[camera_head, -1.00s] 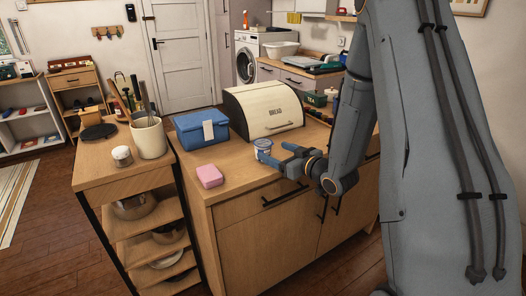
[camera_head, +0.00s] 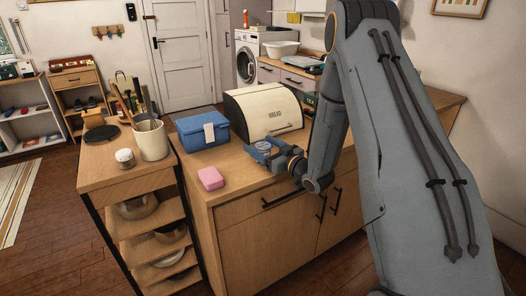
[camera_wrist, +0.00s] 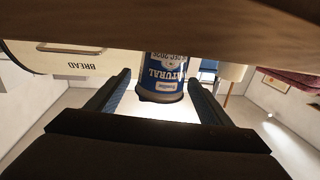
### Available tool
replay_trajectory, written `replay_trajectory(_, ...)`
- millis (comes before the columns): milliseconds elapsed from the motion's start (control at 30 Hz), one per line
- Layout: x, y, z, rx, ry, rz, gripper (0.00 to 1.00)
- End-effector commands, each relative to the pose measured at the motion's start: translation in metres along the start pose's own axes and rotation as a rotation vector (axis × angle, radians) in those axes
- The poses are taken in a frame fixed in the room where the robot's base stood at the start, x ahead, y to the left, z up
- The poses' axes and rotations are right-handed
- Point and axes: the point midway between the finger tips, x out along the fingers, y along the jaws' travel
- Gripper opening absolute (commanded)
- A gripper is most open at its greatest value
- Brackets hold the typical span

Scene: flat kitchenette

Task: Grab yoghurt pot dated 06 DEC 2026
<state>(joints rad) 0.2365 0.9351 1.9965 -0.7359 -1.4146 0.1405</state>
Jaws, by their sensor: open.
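A yoghurt pot (camera_wrist: 165,78) with a blue and white label reading "NATURAL" appears upside down in the wrist view. Part of a date, apparently "DEC 2026", shows on it; the day is not clearly readable. In the head view the pot (camera_head: 262,145) stands on the wooden counter (camera_head: 240,180), in front of the bread bin, mostly hidden by my gripper. My gripper (camera_head: 264,153) is open and low over the counter, with its fingers on either side of the pot. In the wrist view a gap shows between the pot and each finger.
A cream bread bin (camera_head: 262,112) stands close behind the pot. A blue box (camera_head: 200,131) and a pink block (camera_head: 211,178) sit to the left. A shelf trolley with a utensil crock (camera_head: 151,140) stands further left. The counter's front edge is near.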

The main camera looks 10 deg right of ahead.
Motion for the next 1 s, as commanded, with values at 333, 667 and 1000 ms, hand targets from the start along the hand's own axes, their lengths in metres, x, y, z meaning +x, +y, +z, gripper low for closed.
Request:
replay_trajectory(333,0.0,0.0,0.0,0.0,0.0,0.0,0.5)
replay_trajectory(667,0.0,0.001,0.0,0.0,0.0,0.001,0.26)
replay_trajectory(1000,0.001,0.001,-0.017,-0.003,0.003,0.0,0.26)
